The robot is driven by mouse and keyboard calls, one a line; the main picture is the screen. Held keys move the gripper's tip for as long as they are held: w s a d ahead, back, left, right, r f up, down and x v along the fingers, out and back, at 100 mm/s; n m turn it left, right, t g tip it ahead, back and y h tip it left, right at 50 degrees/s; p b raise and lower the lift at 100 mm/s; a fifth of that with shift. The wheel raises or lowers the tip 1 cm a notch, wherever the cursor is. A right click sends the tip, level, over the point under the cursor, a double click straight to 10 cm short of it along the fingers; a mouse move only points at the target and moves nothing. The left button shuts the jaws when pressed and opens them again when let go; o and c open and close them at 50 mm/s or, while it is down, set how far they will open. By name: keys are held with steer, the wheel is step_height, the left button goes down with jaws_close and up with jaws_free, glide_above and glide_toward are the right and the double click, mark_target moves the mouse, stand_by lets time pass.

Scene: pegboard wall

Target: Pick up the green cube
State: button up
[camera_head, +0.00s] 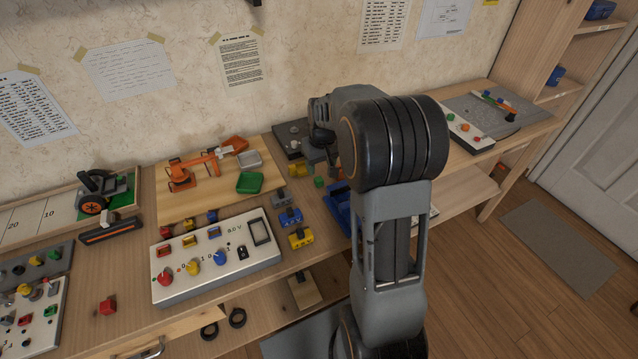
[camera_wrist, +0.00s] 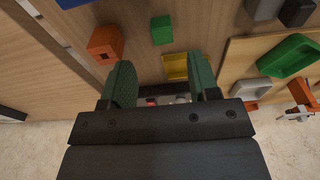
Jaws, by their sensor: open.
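The small green cube (camera_head: 319,182) rests on the wooden worktop, left of my arm in the head view. In the wrist view the green cube (camera_wrist: 161,29) lies near the top middle, beyond my fingertips and roughly in line with the gap between them. My gripper (camera_wrist: 160,62) is open, with its two green-padded fingers apart and nothing held between them. The cube is apart from both fingers. In the head view my arm hides most of the gripper.
A yellow block (camera_wrist: 175,67) shows near the right finger and an orange block (camera_wrist: 105,43) near the left one. A green tray (camera_head: 249,183) lies on a wooden board to the left. Blue and yellow blocks (camera_head: 301,238) and a white control panel (camera_head: 215,258) stand nearer the front.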

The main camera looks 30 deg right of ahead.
mark_target(319, 179)
steer(key=shift+a+f+b, duration=0.15)
steer(key=shift+f+b, duration=0.2)
steer(key=shift+f, duration=2.6)
steer(key=c, duration=1)
steer(key=shift+w+r, duration=0.1)
steer(key=shift+r, duration=0.05)
